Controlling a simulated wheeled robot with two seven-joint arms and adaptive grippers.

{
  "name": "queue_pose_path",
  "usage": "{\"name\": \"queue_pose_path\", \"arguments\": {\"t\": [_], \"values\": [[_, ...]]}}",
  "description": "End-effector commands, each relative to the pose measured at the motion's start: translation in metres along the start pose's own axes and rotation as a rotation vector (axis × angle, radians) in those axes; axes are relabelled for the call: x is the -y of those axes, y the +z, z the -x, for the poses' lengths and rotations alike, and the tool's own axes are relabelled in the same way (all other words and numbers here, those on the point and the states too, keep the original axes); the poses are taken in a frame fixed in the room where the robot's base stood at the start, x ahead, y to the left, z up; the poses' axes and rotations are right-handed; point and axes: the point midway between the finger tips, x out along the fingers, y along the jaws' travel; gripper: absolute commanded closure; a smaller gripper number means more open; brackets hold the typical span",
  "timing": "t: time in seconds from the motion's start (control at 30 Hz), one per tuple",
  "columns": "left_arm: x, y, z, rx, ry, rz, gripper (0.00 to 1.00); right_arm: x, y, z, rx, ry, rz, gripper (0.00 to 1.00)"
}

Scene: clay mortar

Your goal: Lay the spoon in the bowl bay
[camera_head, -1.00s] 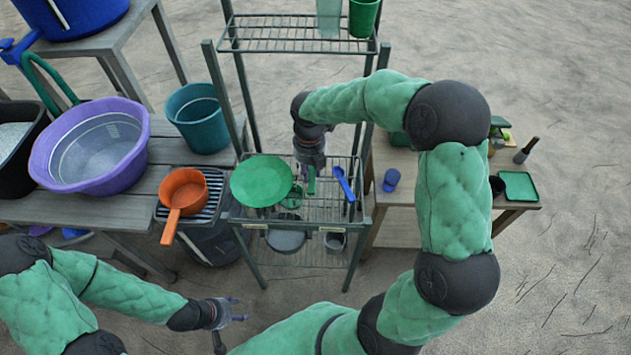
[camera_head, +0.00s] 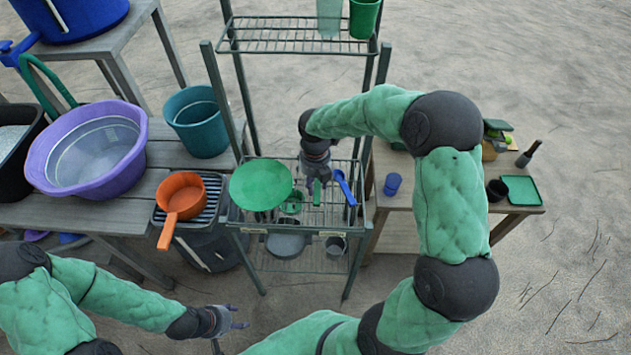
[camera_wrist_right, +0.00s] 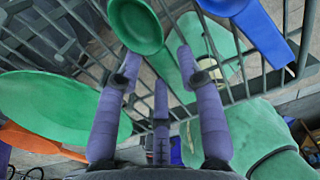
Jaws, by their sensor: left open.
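A blue spoon-shaped utensil (camera_head: 345,187) lies on the right part of the wire rack's middle shelf; it also shows at the top right of the right wrist view (camera_wrist_right: 262,32). A flat green piece (camera_head: 316,193) lies left of it, just in front of my right gripper (camera_head: 315,180). In the right wrist view my right gripper (camera_wrist_right: 158,62) has its fingers apart, with the green piece (camera_wrist_right: 196,45) beyond the right finger. My left gripper (camera_head: 240,318) is open and empty, low in front of the rack. I cannot tell which part of the rack is the bowl bay.
A green plate (camera_head: 261,184) and a small green cup (camera_head: 291,203) sit left on the shelf. A grey pan (camera_head: 285,243) and a metal cup (camera_head: 335,245) are below. An orange pan (camera_head: 181,198) stands left, a blue cup (camera_head: 392,183) right. Rack posts flank the shelf.

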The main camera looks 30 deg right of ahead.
Motion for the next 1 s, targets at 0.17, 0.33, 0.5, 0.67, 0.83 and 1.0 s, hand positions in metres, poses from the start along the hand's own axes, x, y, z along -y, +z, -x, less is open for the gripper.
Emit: {"name": "queue_pose_path", "arguments": {"t": [0.17, 0.33, 0.5, 0.67, 0.83, 1.0], "values": [[0.0, 0.0, 0.0, 0.0, 0.0, 0.0, 0.46, 0.0, 0.0, 0.0, 0.0, 0.0, 0.0, 0.46], [0.0, 0.0, 0.0, 0.0, 0.0, 0.0, 0.46, 0.0, 0.0, 0.001, 0.0, 0.0, 0.0, 0.46], [-0.002, 0.0, 0.005, 0.0, 0.0, 0.0, 0.46, 0.0, 0.0, 0.013, 0.002, 0.001, 0.0, 0.46], [-0.006, 0.001, 0.016, 0.0, 0.0, 0.0, 0.46, 0.0, 0.001, 0.043, 0.003, 0.001, 0.0, 0.46], [-0.01, 0.001, 0.028, 0.0, 0.0, 0.0, 0.46, 0.0, 0.0, 0.078, 0.002, 0.001, 0.001, 0.46], [-0.013, 0.001, 0.036, 0.0, 0.0, 0.0, 0.46, 0.0, 0.0, 0.105, 0.002, 0.001, 0.0, 0.46]]}}
